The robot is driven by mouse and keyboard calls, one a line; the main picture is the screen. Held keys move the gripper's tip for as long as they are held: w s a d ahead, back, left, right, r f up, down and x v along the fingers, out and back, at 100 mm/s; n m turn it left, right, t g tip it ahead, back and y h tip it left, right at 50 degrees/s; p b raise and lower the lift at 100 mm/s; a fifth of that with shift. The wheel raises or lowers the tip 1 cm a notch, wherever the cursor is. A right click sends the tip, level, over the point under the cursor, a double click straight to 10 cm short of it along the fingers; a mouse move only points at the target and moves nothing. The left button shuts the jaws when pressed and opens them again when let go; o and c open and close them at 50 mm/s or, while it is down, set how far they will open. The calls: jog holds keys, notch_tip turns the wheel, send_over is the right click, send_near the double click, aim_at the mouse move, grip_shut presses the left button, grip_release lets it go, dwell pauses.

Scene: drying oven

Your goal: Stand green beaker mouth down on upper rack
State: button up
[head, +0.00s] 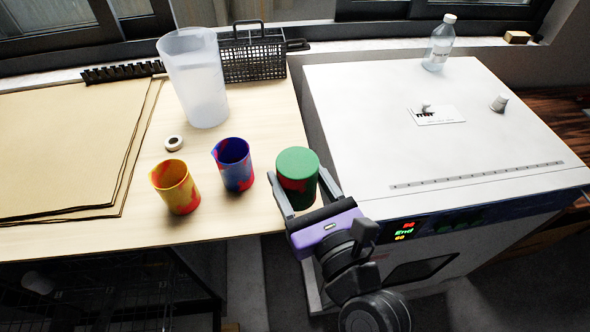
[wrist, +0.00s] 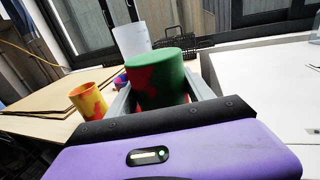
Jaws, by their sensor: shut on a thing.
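The green beaker (head: 297,163) has a flat green face turned up, so it looks mouth down, with red patches on its side. My gripper (head: 302,190) is shut on it, one finger on each side, near the table's right edge. In the wrist view the green beaker (wrist: 156,78) sits between the two fingers (wrist: 160,98). The white oven (head: 430,130) stands to the right with a lit display on its front. Its upper rack cannot be made out. Whether the beaker touches the table is unclear.
A yellow-red beaker (head: 177,188) and a blue-red beaker (head: 234,166) stand upright on the table (head: 240,215). Behind them are a large clear beaker (head: 196,80) and a black wire basket (head: 253,55). A bottle (head: 438,45) stands on the oven top.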

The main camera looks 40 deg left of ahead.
aim_at(298, 198)
jog(key=shift+r+p, duration=0.1)
jog(key=shift+p, duration=0.55)
jog(key=shift+f+b, duration=1.5)
jog(key=shift+f, duration=1.35)
jog(key=shift+d+f, duration=0.1)
jog(key=shift+f, duration=0.15)
jog(key=o, duration=1.4)
jog(key=v, duration=0.7)
jog(key=shift+s+d+b, duration=0.25)
jog(key=shift+d+b, duration=0.1)
jog(key=shift+b, duration=0.05)
